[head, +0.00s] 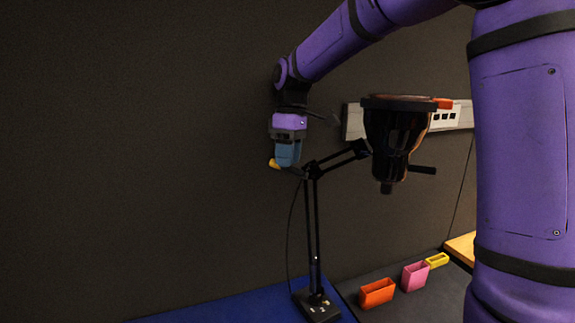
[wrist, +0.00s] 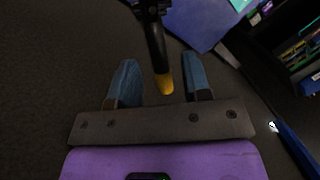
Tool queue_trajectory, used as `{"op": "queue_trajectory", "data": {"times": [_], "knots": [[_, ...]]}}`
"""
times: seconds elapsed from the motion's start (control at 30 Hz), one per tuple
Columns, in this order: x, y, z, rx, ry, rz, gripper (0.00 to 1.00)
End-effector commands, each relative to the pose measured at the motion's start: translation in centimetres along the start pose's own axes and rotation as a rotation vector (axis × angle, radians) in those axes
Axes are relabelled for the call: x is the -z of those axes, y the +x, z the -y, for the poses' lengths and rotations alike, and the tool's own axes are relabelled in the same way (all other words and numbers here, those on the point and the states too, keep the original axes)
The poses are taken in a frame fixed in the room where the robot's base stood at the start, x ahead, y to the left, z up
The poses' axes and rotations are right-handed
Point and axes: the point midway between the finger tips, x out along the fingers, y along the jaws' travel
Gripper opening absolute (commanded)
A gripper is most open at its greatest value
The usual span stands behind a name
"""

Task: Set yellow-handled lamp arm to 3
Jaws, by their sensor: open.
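The black desk lamp (head: 312,235) stands upright, with its shade (head: 393,130) at right of its hinge. Its short yellow handle (head: 274,163) sticks out left of the hinge at the top of the post. My gripper (head: 287,164) points down at this handle, its blue fingers covering part of the lever. In the wrist view, the yellow handle tip (wrist: 164,84) lies between my open fingers, nearer the right one and with a clear gap to the left one. No scale or number for the lamp arm can be read.
An orange bin (head: 376,293), a pink bin (head: 415,277) and a yellow bin (head: 437,260) stand right of the lamp. A pale outlet strip (head: 355,121) is on the dark wall behind the shade. Left of my gripper is free room.

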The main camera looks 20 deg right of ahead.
Motion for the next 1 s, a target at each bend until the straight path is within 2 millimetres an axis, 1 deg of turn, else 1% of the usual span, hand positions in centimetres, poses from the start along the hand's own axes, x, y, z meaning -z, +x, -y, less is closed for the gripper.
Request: {"op": "queue_trajectory", "data": {"times": [0.03, 0.1, 0.2, 0.53, 0.57, 0.6, 0.67, 0.7, 0.73, 0.9, 1.0], "knots": [[0.0, 0.6, 0.0, 0.001, 0.0, 0.001, 0.44], [0.0, 1.3, 0.0, 0.001, 0.0, 0.001, 0.44], [0.0, 1.9, 0.0, 0.001, 0.0, 0.0, 0.44], [0.0, 2.1, 0.0, 0.0, 0.0, -0.001, 0.44], [0.0, 2.1, 0.0, 0.0, 0.0, -0.001, 0.37], [0.0, 2.1, 0.0, 0.0, 0.0, -0.001, 0.28], [0.0, 2.1, 0.0, 0.0, 0.0, -0.001, 0.14], [0.0, 2.1, 0.0, 0.0, 0.0, -0.001, 0.05], [0.0, 2.1, 0.0, 0.0, 0.0, -0.001, 0.0], [0.0, 2.1, 0.1, 0.0, -0.006, 0.0, 0.0], [0.1, 2.1, 0.6, -0.001, -0.059, 0.01, 0.0]]}}
